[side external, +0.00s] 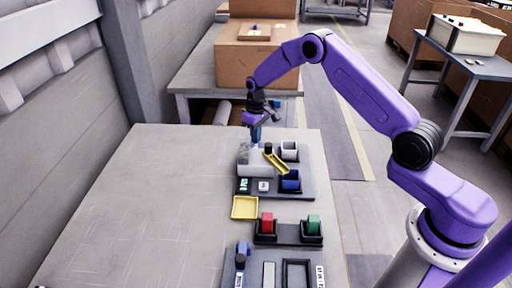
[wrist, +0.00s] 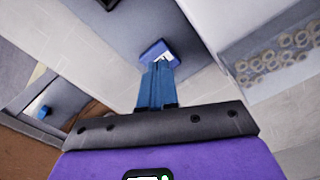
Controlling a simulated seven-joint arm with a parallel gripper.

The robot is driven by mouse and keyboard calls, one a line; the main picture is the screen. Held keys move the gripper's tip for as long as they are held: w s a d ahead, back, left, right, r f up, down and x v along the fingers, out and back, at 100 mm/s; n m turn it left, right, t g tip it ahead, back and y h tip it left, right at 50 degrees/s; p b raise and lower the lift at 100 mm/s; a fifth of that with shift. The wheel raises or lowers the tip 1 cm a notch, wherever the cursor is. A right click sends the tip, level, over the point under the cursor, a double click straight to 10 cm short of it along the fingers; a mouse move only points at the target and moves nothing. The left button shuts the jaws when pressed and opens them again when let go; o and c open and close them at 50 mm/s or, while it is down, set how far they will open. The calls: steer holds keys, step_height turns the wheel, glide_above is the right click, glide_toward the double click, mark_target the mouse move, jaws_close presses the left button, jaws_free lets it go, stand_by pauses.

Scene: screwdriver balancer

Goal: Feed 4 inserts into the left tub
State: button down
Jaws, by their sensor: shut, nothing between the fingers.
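My gripper (side external: 255,136) is above the pale feeder box (side external: 252,163), fingers pointing down. In the wrist view its blue fingers (wrist: 157,68) are together and empty. A small blue piece with a white mark (wrist: 158,50) shows just past the fingertips; I cannot tell whether they touch it. Several ring-shaped inserts (wrist: 275,62) show in the wrist view at the right. A yellow chute (side external: 276,163) slopes down to the right beside the feeder. A white tub (side external: 290,152) and a blue tub (side external: 290,181) stand at its right; I cannot tell which is the left tub.
A yellow tray (side external: 245,207) lies in front of the feeder board. The left of the table (side external: 150,215) is clear. A cardboard box (side external: 255,60) stands behind.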

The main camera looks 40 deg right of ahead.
steer(key=shift+f, duration=0.95)
stand_by(0.5)
stand_by(0.3)
steer(key=shift+r, duration=3.55)
steer(key=shift+r, duration=3)
